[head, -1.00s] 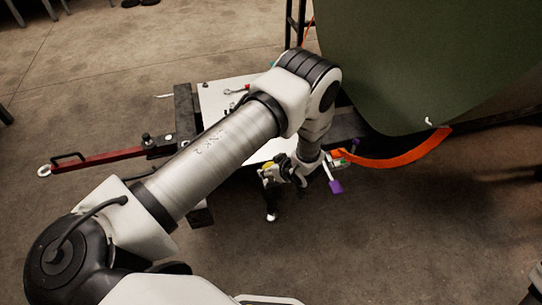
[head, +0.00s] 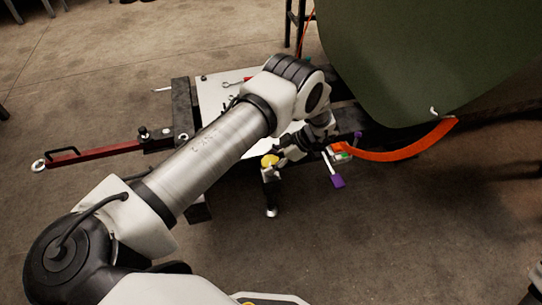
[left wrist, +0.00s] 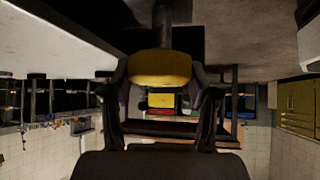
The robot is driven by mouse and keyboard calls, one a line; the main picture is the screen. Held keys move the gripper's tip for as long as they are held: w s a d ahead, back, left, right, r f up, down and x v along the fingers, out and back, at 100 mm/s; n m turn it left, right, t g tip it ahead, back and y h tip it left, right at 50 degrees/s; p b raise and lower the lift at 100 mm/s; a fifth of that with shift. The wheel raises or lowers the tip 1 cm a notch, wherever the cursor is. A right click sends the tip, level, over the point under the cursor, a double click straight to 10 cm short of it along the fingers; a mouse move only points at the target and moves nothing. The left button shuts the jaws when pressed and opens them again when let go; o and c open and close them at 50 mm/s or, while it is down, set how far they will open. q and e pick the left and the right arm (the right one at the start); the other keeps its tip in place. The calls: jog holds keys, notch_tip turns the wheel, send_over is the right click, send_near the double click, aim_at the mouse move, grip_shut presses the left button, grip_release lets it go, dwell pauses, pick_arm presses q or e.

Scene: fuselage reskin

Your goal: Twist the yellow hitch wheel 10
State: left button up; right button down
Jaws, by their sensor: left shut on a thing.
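The yellow hitch wheel (head: 270,160) sits on top of a short upright post with a pale foot (head: 271,211), at the near side of a low cart. My left gripper (head: 278,158) reaches down to it from behind and right. In the left wrist view the yellow wheel (left wrist: 160,67) fills the space between the two dark fingers of the left gripper (left wrist: 160,78), one finger on each side. The gripper is shut on the wheel. The wheel's far side is hidden. My right gripper is not in view.
The cart has a white top (head: 213,94) with small tools on it. A red tow bar (head: 95,157) sticks out to the left. A large green panel (head: 400,60), an orange strip (head: 400,151) and a purple-ended item (head: 338,182) are to the right. The near floor is clear.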

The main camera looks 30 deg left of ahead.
pick_arm(q)
jog(key=shift+a+n+g+h+b, duration=0.1)
jog(key=shift+n+g+h+b, duration=0.8)
jog(key=shift+n, duration=0.5)
jog(key=o, duration=1.2)
jog(key=shift+s, duration=0.1)
jog(key=shift+c, duration=0.2)
jog(key=v, duration=1.2)
jog(key=shift+f, duration=0.1)
